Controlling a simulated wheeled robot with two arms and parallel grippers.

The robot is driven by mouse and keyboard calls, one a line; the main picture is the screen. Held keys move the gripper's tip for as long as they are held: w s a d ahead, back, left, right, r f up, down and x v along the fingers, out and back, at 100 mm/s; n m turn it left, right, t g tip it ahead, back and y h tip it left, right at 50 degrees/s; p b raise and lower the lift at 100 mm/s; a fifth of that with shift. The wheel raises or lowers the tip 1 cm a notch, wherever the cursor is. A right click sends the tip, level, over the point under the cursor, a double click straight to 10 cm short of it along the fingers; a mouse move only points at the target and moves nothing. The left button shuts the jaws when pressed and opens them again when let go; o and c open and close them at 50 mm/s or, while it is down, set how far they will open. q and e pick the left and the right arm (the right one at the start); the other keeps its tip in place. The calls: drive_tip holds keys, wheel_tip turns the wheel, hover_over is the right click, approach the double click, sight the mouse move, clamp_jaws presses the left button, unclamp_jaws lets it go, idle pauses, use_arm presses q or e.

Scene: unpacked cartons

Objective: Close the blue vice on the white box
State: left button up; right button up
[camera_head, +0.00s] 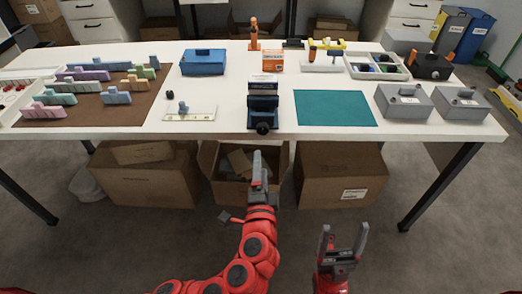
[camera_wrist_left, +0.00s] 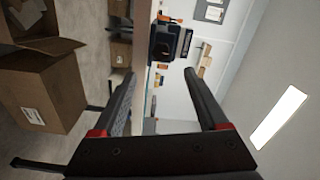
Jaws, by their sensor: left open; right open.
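The blue vice (camera_head: 263,108) stands at the front edge of the white table, its dark round screw knob facing me. It also shows, turned sideways, in the left wrist view (camera_wrist_left: 164,42). A dark piece with a pale band sits at its top; I cannot tell if this is the white box or how far apart the jaws are. My left gripper (camera_head: 257,158) is empty, in front of the table and apart from the vice; its fingers are spread in the left wrist view (camera_wrist_left: 158,74). My right gripper (camera_head: 343,230) is open and empty, lower right.
An orange and white carton (camera_head: 273,61) stands behind the vice. A teal mat (camera_head: 335,108) lies to its right, and a small plate with a fixture (camera_head: 190,111) to its left. Two grey boxes (camera_head: 403,101) stand further right. Brown cartons (camera_head: 341,175) stand under the table.

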use_arm(q)
drive_tip(key=s+p, duration=0.1)
drive_tip(key=s, duration=0.4)
drive_tip(key=shift+p, duration=0.4)
drive_tip(key=shift+w, duration=0.1)
